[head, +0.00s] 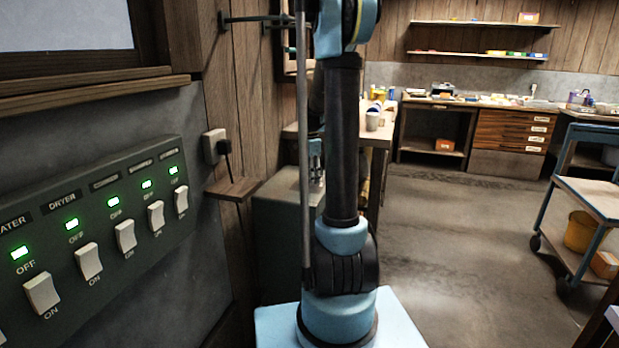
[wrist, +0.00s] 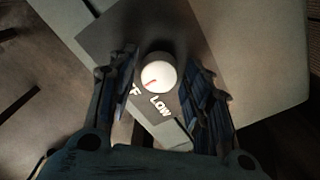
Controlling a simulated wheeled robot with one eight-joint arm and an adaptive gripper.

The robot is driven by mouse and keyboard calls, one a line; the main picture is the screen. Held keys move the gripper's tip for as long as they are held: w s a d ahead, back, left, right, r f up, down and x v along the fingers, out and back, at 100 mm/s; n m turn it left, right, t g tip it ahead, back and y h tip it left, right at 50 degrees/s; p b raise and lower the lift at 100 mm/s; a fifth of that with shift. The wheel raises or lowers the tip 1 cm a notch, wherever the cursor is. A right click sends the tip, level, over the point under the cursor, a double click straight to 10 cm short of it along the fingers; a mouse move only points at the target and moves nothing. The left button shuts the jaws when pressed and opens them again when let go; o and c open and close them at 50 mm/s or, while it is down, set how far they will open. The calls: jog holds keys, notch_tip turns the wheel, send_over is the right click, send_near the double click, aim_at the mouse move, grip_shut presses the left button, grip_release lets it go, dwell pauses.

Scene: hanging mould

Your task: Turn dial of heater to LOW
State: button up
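A round white dial (wrist: 156,75) with a short red mark sits on a dark plate (wrist: 103,36) in the wrist view. The mark points to the lower left, towards the gap between a partly hidden label ending in "FF" and the "LOW" label (wrist: 160,106). My gripper (wrist: 160,68) is open, with one dark finger on each side of the dial. Gaps show between the dial and both fingers, so it is not gripped.
In the head view a switch panel (head: 140,190) with several white rockers and green lights is at left. A small wooden shelf (head: 233,189) and a dark cabinet (head: 277,235) stand beyond it. A trolley (head: 590,195) is at right. The concrete floor (head: 470,260) between is clear.

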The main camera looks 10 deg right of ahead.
jog(key=c, duration=0.6)
jog(key=shift+n, duration=0.4)
jog(key=n, duration=0.4)
jog(key=shift+n, duration=0.4)
jog(key=n, duration=0.6)
jog(key=shift+w, duration=0.1)
jog(key=o, duration=1.1)
